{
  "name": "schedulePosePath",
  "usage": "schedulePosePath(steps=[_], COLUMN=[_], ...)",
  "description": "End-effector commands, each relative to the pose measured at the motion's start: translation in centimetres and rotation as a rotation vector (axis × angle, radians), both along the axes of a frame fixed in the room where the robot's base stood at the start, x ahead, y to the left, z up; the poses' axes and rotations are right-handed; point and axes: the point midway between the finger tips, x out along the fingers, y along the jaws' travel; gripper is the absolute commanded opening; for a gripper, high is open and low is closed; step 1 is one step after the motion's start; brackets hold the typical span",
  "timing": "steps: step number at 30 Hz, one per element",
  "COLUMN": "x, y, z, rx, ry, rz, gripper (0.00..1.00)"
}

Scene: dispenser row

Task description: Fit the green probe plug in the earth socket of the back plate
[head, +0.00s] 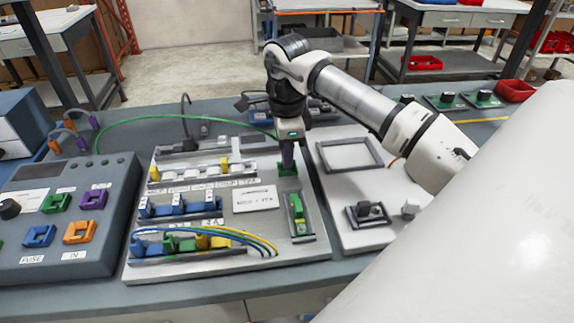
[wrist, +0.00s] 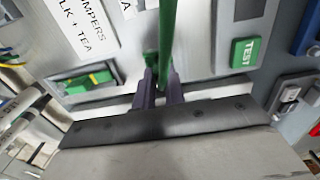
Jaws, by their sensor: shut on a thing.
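My gripper (head: 289,160) points down over the right part of the grey back plate (head: 228,258). It is shut on the green probe plug, whose green shows between the fingers (wrist: 160,88) in the wrist view. Its green cable (head: 180,117) arcs away to the left in the head view. A green piece (head: 288,170) shows right under the fingertips; I cannot tell how much of it is plug or plate fitting. The plug's tip is hidden, so I cannot tell whether it is seated. I cannot make out which fitting is the earth socket.
A green block in a dark holder (head: 300,215) sits on the plate nearer the front. A green TEST piece (wrist: 246,52) shows in the wrist view. Rows of coloured connectors and looped wires fill the plate's left. A grey control box (head: 110,215) stands at the left; an empty frame (head: 350,154) lies right.

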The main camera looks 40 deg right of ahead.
Motion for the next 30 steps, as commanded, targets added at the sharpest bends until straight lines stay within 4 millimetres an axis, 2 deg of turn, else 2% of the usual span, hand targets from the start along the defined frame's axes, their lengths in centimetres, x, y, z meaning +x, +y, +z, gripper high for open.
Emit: schedulePosePath(steps=[11,12,17,23,25,30], x=[-0.03,-0.03,-0.03,-0.02,-0.01,-0.01], y=[0.01,0.02,0.02,0.01,0.01,0.01], z=[-0.13,-0.14,-0.11,-0.08,-0.07,-0.06], rx=[0.001,0.001,0.001,0.001,0.001,0.001], ry=[0.002,0.002,0.002,0.001,0.001,0.001], rz=[0.000,0.000,0.000,0.000,0.000,0.000], gripper=[0.00,0.15,0.36,0.37,0.46,0.46])
